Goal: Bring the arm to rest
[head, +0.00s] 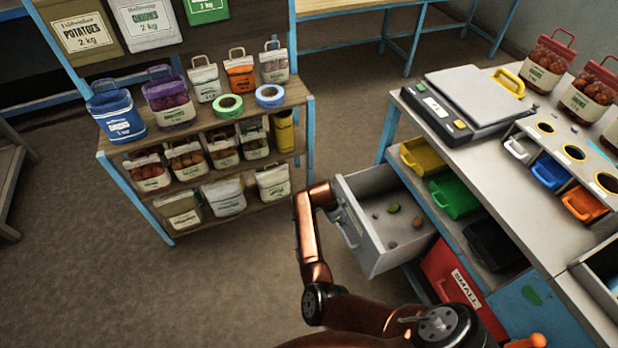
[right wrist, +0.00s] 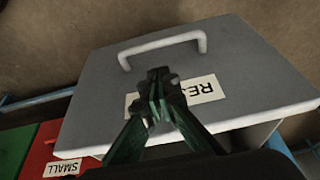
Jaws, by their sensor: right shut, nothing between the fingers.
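My right arm, copper-coloured, reaches up from the bottom of the head view. Its gripper (head: 338,212) is beside the front of an open grey drawer (head: 372,262). In the right wrist view my right gripper (right wrist: 158,78) has its dark green fingers together, with nothing between them. Behind the fingers is the grey drawer front (right wrist: 225,60), with a white handle (right wrist: 163,42) and a label partly hidden by the fingers; "RE" can be read. I cannot tell whether the fingertips touch the drawer front. My left gripper is not in view.
The drawer holds a few small roundish items (head: 393,208). A workbench (head: 500,150) carries a scale (head: 475,95) and coloured bins. A shelf of sacks (head: 215,120) stands at left. Floor between is clear.

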